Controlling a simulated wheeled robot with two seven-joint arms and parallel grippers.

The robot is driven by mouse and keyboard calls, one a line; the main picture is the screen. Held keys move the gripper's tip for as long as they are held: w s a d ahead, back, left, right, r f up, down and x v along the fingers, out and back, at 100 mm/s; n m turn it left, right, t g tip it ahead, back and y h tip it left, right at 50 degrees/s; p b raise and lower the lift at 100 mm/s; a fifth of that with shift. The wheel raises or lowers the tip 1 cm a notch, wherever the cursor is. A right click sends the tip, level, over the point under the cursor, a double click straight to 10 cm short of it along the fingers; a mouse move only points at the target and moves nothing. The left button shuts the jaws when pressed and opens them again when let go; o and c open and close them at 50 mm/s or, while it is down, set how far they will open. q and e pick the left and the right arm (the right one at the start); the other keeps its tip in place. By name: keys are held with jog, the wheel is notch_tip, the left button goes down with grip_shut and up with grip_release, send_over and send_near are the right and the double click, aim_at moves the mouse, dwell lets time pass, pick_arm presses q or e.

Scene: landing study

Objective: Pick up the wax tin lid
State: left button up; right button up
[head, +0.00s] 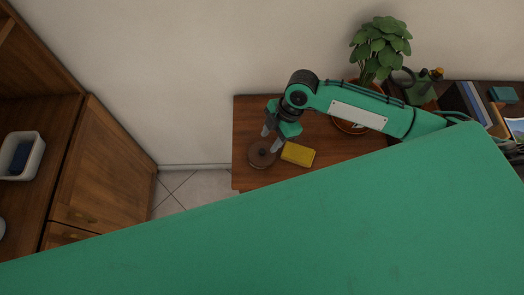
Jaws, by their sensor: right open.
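A round brown disc (261,157), which looks like the wax tin lid, lies flat near the left end of the wooden tabletop (245,115). It has a small lighter mark near its middle. My right gripper (271,142) is open and points down at the disc's upper right side, with its fingers apart and nothing seen between them. I cannot tell whether the fingertips touch the disc. My left gripper is not in view.
A yellow block (298,154) lies just right of the disc. A potted plant (380,48) stands behind my right arm. Books (466,103) stand at the far right. At left is a wooden cabinet (103,170) with a white tray (20,155).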

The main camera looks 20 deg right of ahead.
aim_at(262, 150)
jog(key=p+x, duration=0.1)
jog(key=x, duration=0.3)
jog(key=shift+a, duration=0.25)
jog(key=shift+a+f, duration=0.15)
jog(key=shift+f, duration=0.45)
grip_shut()
